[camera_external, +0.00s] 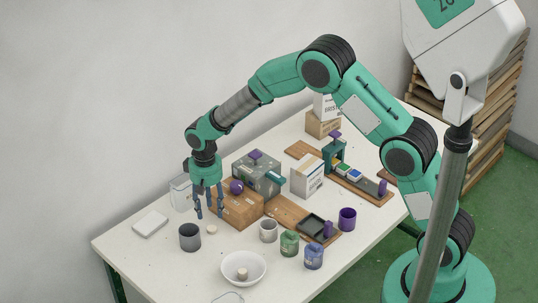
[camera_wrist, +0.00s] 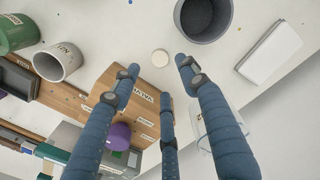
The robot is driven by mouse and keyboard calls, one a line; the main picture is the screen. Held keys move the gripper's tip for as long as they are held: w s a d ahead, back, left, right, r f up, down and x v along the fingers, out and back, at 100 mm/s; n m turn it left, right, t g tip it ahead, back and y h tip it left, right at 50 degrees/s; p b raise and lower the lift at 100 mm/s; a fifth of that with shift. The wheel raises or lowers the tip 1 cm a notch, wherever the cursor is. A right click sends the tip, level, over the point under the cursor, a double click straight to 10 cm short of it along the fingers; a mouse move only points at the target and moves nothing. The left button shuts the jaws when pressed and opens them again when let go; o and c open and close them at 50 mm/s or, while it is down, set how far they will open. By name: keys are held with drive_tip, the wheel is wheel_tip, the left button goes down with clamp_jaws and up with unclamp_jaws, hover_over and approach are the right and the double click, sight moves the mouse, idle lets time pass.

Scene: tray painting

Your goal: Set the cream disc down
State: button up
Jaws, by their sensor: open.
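My gripper (camera_external: 209,211) points down above the table, just behind and above the disc. Its three blue fingers are spread and empty, and they also show in the wrist view (camera_wrist: 157,70). A similar cream piece (camera_external: 242,274) sits in the white bowl (camera_external: 228,271).
A white cup (camera_external: 268,234), green jar (camera_external: 289,244), blue jar (camera_external: 314,257) and purple cup (camera_external: 347,219) stand to the right. A white slab (camera_external: 150,224) lies left. The front-left table is clear.

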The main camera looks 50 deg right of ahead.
drive_tip(key=shift+r+p, duration=0.3)
drive_tip(key=shift+r, duration=2)
drive_tip(key=s+d+r+t, duration=0.1)
drive_tip(key=s+d+r, duration=0.2)
drive_tip(key=s+r, duration=0.45)
drive_tip(key=s+d+r+n+t, duration=0.1)
drive_tip(key=s+d+r, duration=0.3)
drive_tip(key=r, duration=0.7)
drive_tip(key=s+d+r+t, duration=0.1)
drive_tip(key=s+d+r, duration=0.2)
drive_tip(key=s+r, duration=0.45)
drive_tip(key=s+d+r+t, duration=0.1)
drive_tip(key=s+d+r, duration=0.2)
drive_tip(key=s, duration=0.9)
drive_tip(key=s+d+r+n+t, duration=0.1)
drive_tip(key=s+d+r, duration=0.2)
drive_tip(key=s, duration=0.9)
drive_tip(key=shift+s+d+r+t, duration=0.25)
drive_tip(key=shift+d+r+t, duration=0.15)
drive_tip(key=shift+r, duration=0.5)
